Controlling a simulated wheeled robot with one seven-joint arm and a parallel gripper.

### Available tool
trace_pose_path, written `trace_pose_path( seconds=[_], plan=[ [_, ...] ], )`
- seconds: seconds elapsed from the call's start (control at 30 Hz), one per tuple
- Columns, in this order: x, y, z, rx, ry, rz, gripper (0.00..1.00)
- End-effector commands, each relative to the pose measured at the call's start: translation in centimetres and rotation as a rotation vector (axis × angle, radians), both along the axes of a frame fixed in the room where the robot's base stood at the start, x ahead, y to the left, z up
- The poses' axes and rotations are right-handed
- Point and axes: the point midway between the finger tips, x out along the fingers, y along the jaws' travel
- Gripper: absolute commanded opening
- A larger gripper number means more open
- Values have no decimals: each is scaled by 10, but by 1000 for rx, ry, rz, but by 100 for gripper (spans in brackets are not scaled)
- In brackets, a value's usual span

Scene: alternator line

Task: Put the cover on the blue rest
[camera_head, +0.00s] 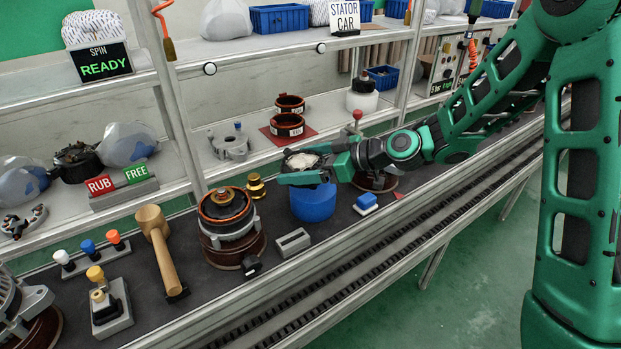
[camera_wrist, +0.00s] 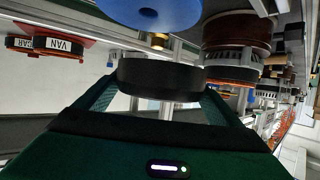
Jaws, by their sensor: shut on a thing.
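The blue rest (camera_head: 313,204) is a round blue block standing on the dark bench, right of the gold stepped part. In the wrist view its blue round face (camera_wrist: 165,12) shows at the top edge, cut off by the frame. My gripper (camera_head: 302,170) is shut on the cover (camera_head: 301,160), a pale metallic, dark-edged round piece, just above the blue rest in the head view. In the wrist view the cover (camera_wrist: 160,78) is a dark disc between the fingers, with a visible gap to the blue rest. My fingers hide part of the cover.
A stator stack (camera_head: 228,222), a gold part (camera_head: 256,186), a grey block (camera_head: 293,242) and a mallet (camera_head: 157,245) stand to the left. A blue-topped block (camera_head: 366,203) sits to the right. A shelf (camera_head: 240,173) runs behind. Free bench around the rest is narrow.

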Motion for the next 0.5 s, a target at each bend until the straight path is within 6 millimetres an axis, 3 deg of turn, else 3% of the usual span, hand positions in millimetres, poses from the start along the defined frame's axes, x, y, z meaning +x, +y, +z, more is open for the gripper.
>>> trace_pose_path(
  seconds=[0.2,0.37,0.5],
  plan=[
    [20,-18,-18,1,1,3,64],
    [23,-21,-23,1,0,4,64],
    [22,-20,-38,0,3,4,64]
  ],
)
